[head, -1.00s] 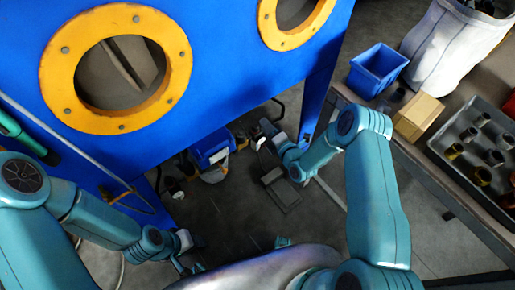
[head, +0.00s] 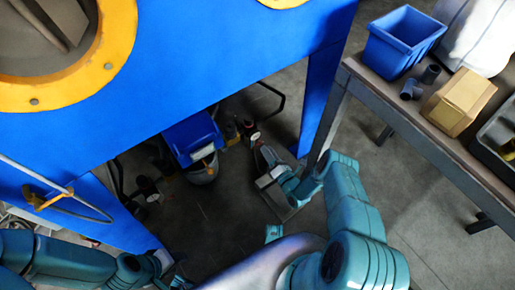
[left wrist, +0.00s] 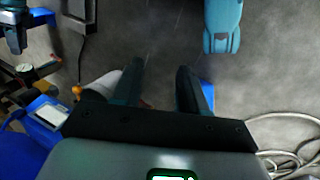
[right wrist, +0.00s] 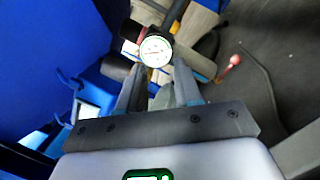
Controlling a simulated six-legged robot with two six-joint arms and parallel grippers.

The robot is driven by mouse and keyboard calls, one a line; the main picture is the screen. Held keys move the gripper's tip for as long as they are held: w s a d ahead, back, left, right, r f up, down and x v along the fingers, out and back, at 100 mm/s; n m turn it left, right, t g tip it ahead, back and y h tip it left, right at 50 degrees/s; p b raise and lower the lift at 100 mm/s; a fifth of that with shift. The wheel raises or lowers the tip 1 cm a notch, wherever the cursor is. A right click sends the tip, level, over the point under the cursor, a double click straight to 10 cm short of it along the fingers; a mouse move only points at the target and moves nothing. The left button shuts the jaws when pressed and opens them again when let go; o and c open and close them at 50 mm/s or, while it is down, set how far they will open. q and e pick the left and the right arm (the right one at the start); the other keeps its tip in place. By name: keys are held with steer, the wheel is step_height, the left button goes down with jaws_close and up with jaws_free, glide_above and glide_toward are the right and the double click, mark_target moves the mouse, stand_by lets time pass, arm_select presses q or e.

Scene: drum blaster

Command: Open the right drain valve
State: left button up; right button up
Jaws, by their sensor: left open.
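My right gripper (head: 266,156) reaches low beside the blue cabinet's right leg in the head view. In the right wrist view, its fingers (right wrist: 160,72) are apart, with a greyish shape between them that I cannot identify. A round white gauge (right wrist: 155,50) and dark pipe fittings lie just beyond the tips. A red knob (right wrist: 233,61) on a thin rod is to their right. I cannot tell which part is the right drain valve. My left gripper (head: 178,281) is low at the bottom left; its fingers (left wrist: 160,80) are open and empty.
The blue cabinet (head: 225,60) with yellow port rings fills the upper left. A blue unit (head: 193,138) stands on the floor beneath it. A bench (head: 425,150) at right bears a blue bin (head: 403,42) and a cardboard box (head: 459,101). A pale hose (left wrist: 285,145) lies on the floor.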

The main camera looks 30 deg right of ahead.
steer(key=s+d+f+m+g+h+b, duration=0.15)
steer(key=s+f+b, duration=0.4)
steer(key=f, duration=0.65)
arm_select(q)
steer(key=w+f+t+b, duration=0.1)
steer(key=w+f+b, duration=0.1)
steer(key=f, duration=0.5)
steer(key=w+a+f+t+b, duration=0.1)
steer(key=w+f+b, duration=0.2)
steer(key=f+b, duration=0.2)
steer(key=shift+a+f, duration=0.25)
steer(key=shift+f, duration=0.6)
arm_select(e)
steer(key=w+d, duration=0.2)
steer(key=w, duration=1.3)
steer(key=shift+w+f+h, duration=0.15)
steer(key=shift+w+h, duration=0.2)
steer(key=shift+w, duration=0.05)
steer(key=shift+m, duration=0.25)
jaws_close()
